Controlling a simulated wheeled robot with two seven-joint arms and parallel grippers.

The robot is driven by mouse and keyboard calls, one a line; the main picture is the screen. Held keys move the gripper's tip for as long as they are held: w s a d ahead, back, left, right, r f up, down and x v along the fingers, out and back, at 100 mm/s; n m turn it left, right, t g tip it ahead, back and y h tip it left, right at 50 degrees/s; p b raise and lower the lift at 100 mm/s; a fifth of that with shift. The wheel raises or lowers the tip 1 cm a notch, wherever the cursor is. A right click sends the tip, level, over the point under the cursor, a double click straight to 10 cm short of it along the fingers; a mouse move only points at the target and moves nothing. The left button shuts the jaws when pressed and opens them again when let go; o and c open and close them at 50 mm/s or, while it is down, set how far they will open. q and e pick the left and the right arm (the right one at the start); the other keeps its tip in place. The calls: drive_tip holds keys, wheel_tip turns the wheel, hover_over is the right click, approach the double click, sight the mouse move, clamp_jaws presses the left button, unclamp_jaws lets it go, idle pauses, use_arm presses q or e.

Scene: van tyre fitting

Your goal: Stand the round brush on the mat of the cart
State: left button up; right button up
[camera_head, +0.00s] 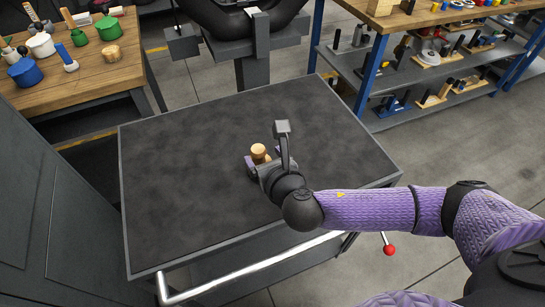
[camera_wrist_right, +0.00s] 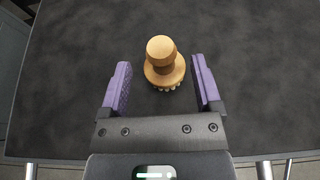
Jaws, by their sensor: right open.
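My right gripper (camera_head: 264,159) is open. In the right wrist view its purple fingers (camera_wrist_right: 161,80) stand on either side of the brush, with a gap on each side. My left gripper is not in view.
A shelf (camera_head: 410,68) with tools is at the upper right. The cart has a metal handle (camera_head: 245,270) at its front edge. The rest of the mat is clear.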

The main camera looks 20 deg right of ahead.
drive_tip(key=p+v, duration=0.1)
drive_tip(key=v, duration=0.4)
